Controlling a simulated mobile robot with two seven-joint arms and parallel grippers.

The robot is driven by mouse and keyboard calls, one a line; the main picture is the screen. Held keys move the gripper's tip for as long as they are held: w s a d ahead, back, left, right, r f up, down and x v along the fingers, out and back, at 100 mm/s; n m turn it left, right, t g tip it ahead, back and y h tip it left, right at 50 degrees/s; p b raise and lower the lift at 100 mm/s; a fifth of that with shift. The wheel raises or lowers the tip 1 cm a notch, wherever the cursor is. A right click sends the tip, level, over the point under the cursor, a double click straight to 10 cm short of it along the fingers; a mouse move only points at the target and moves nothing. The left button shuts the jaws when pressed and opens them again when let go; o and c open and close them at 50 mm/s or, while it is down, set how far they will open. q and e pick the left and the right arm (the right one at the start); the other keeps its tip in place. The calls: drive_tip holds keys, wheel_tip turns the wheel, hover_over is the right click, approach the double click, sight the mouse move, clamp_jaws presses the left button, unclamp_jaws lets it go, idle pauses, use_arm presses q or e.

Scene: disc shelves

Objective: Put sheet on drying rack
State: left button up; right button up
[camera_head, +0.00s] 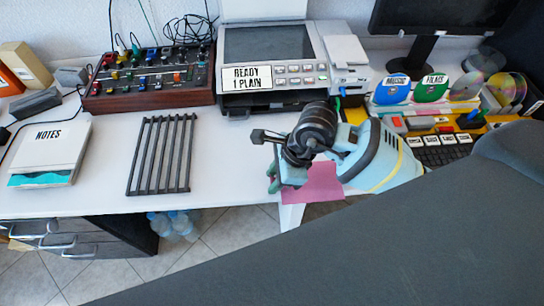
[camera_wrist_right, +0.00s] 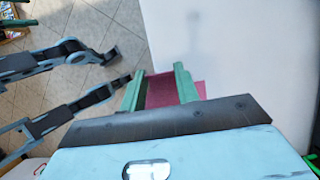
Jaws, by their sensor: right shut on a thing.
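The magenta sheet (camera_head: 322,184) is at the table's front edge, partly hidden by my right arm. My right gripper (camera_head: 274,178) is shut on it; its green fingers also show in the right wrist view (camera_wrist_right: 160,80), with the sheet (camera_wrist_right: 190,92) between and beside them. I cannot tell whether the sheet touches the table. The drying rack, a dark slatted frame (camera_head: 161,155), lies flat on the white table, left of my right gripper and apart from it. My left gripper is not in view.
A printer (camera_head: 270,60) marked "READY 1 PLAIN" stands behind. A notes pad (camera_head: 48,150) is left of the rack, a mixer (camera_head: 150,78) behind it. White table (camera_head: 230,150) is bare between rack and gripper. Discs and a keyboard (camera_head: 440,153) crowd the right.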

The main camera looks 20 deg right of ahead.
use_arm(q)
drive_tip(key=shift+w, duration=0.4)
use_arm(e)
drive_tip(key=shift+s+a+r, duration=0.1)
drive_tip(key=shift+s+a, duration=0.1)
drive_tip(key=shift+s, duration=0.55)
drive_tip(key=shift+s+a+r, duration=0.1)
drive_tip(key=shift+s+a, duration=0.1)
drive_tip(key=shift+s, duration=0.55)
use_arm(q)
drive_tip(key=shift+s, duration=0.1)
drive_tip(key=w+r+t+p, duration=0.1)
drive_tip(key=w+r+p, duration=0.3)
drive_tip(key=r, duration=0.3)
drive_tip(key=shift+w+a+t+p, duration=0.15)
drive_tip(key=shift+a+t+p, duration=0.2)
drive_tip(key=shift+p, duration=0.45)
use_arm(e)
drive_tip(key=d+r+n+g+h, duration=0.2)
drive_tip(key=d+r+n+g, duration=0.1)
drive_tip(key=r+n, duration=0.6)
drive_tip(key=d+r+n+g+h, duration=0.2)
drive_tip(key=d+r+n, duration=0.4)
drive_tip(key=n, duration=0.6)
wheel_tip(320, 180, up, 3)
drive_tip(key=shift+s+f+g, duration=0.15)
drive_tip(key=shift+s+g, duration=0.25)
drive_tip(key=shift+s, duration=0.05)
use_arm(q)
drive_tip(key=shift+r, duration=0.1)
